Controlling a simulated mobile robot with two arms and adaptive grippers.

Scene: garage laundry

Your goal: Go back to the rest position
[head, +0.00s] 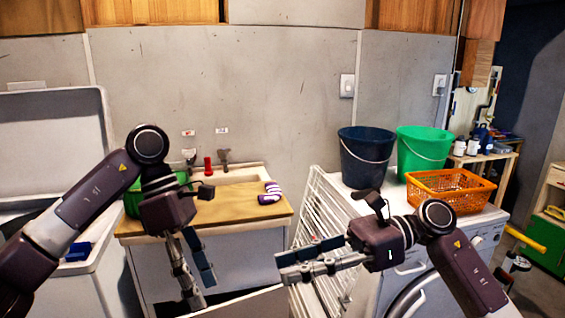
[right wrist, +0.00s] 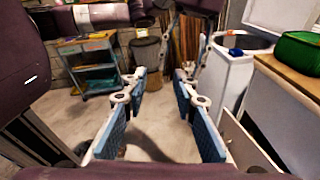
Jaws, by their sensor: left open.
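My left gripper (head: 205,290) hangs with its fingers pointing down in front of the sink cabinet in the head view. Its fingers are apart and nothing shows between them. My right gripper (head: 279,268) points left in front of the drying rack and the washing machine. Neither gripper touches any object that I can see.
A sink counter (head: 245,225) holds a purple-and-white striped item (head: 270,193). A dark blue bucket (head: 365,160), a green bucket (head: 424,150) and an orange basket (head: 450,203) stand on the washing machine. A white folding rack (head: 318,230) stands beside it. A blue cart (right wrist: 88,62) stands farther off.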

